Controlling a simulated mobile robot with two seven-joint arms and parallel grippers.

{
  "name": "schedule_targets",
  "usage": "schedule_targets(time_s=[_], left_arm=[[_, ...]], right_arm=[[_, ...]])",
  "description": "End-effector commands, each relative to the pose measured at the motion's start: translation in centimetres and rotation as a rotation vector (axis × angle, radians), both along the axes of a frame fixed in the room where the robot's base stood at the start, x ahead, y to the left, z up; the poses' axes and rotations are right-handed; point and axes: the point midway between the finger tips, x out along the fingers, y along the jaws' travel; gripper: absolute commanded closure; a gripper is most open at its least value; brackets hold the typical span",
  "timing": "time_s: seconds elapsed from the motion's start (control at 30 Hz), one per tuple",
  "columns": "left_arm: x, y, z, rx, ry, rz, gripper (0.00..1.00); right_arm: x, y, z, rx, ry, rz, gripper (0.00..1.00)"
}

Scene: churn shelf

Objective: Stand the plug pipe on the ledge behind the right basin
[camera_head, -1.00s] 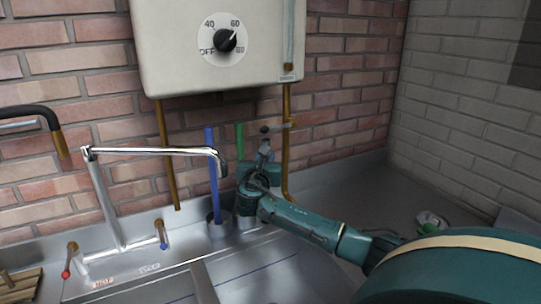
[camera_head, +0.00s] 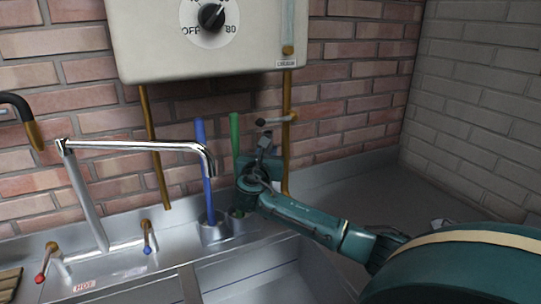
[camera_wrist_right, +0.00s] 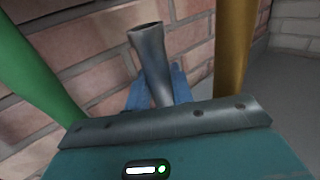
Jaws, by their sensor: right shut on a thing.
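My right gripper (camera_head: 265,150) is at the back of the sink, just right of a green rod. In the right wrist view its blue fingers (camera_wrist_right: 160,85) are closed around a grey metal pipe (camera_wrist_right: 150,55) with a wider, open top, which I take for the plug pipe. The pipe is slightly tilted in that view, and its lower end is hidden by the gripper body. In the head view only a small grey part of it shows. The right basin (camera_head: 262,275) lies in front, with the steel ledge (camera_head: 175,258) behind it. My left gripper is not in view.
A blue rod (camera_head: 205,170) and the green rod (camera_head: 235,150) stand in metal cups on the ledge. A chrome spout (camera_head: 140,146) reaches across from the left. Brass pipes (camera_head: 287,130) run down from the white heater (camera_head: 215,40). The steel drainer at right is largely clear.

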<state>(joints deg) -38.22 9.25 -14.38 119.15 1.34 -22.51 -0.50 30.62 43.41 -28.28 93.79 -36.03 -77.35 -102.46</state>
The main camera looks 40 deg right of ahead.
Motion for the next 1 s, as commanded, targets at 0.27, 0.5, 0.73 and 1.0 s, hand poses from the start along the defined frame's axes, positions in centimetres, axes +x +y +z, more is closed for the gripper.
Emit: schedule_targets(time_s=[0.27, 0.5, 0.73, 1.0], left_arm=[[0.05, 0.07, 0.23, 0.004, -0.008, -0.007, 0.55], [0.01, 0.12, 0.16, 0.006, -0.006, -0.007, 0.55], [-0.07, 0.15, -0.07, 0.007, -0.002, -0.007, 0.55], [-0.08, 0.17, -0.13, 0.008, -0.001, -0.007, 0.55]], right_arm=[[-0.03, 0.16, 0.05, -0.001, -0.002, 0.0, 1.0], [-0.03, 0.16, -0.3, 0.001, 0.001, 0.0, 0.7], [-0.03, 0.15, -0.28, 0.0, 0.0, 0.0, 0.55], [-0.11, 0.3, -0.03, 0.001, -0.001, 0.001, 0.55]])
